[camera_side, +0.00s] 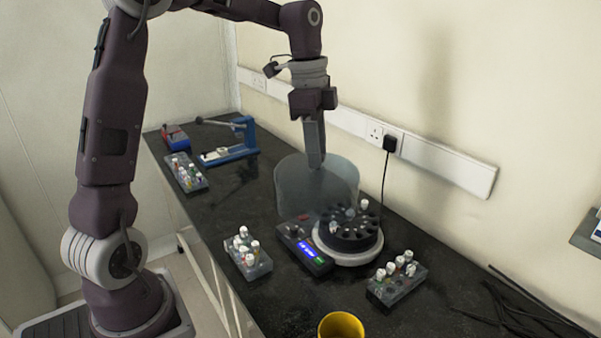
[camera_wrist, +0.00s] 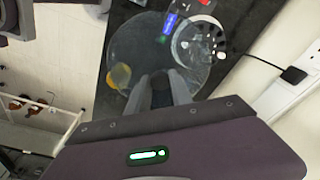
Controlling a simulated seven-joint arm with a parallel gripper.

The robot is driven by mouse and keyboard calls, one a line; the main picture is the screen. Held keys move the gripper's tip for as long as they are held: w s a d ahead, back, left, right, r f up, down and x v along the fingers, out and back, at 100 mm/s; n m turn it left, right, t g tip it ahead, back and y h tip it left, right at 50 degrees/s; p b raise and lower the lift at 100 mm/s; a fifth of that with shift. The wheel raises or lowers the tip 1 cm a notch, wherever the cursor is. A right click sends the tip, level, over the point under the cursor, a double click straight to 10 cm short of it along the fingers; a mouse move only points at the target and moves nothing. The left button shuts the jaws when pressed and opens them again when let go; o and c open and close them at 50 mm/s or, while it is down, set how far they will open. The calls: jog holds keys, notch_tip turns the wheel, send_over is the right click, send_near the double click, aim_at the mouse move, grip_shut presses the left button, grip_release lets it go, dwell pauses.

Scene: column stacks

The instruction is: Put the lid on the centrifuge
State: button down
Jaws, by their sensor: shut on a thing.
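The clear cylindrical lid (camera_side: 290,190) is held in my gripper (camera_side: 316,164), above and a little behind-left of the centrifuge in the side view. The fingers are shut on the lid's top. In the wrist view the lid (camera_wrist: 135,55) shows as a clear disc under my gripper (camera_wrist: 163,82), partly over the centrifuge. The centrifuge (camera_side: 345,252) has a black rotor with holes, a white rim and a control box with a lit blue display (camera_side: 311,251). A few white-capped tubes stand in the rotor. It also shows in the wrist view (camera_wrist: 183,45).
Racks of capped tubes stand left (camera_side: 248,262) and right (camera_side: 398,289) of the centrifuge, and another further back (camera_side: 186,178). A yellow cup (camera_side: 341,325) is at the front. A blue device (camera_side: 236,150) is at the back. Cables (camera_side: 515,300) lie at right.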

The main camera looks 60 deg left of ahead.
jog(key=w+a+f+n, duration=0.1)
jog(key=w+a+n, duration=0.15)
jog(key=w, duration=0.45)
jog(key=w+a+f+n, duration=0.1)
jog(key=w+n, duration=0.3)
jog(key=w, duration=0.4)
notch_tip(320, 180, down, 9)
jog(key=shift+t+y, duration=0.3)
jog(key=shift+y, duration=0.1)
jog(key=shift+s+a+f, duration=0.15)
jog(key=shift+f, duration=0.55)
dwell(0.7)
jog(key=shift+f, duration=3.3)
jog(key=c, duration=1.1)
grip_release()
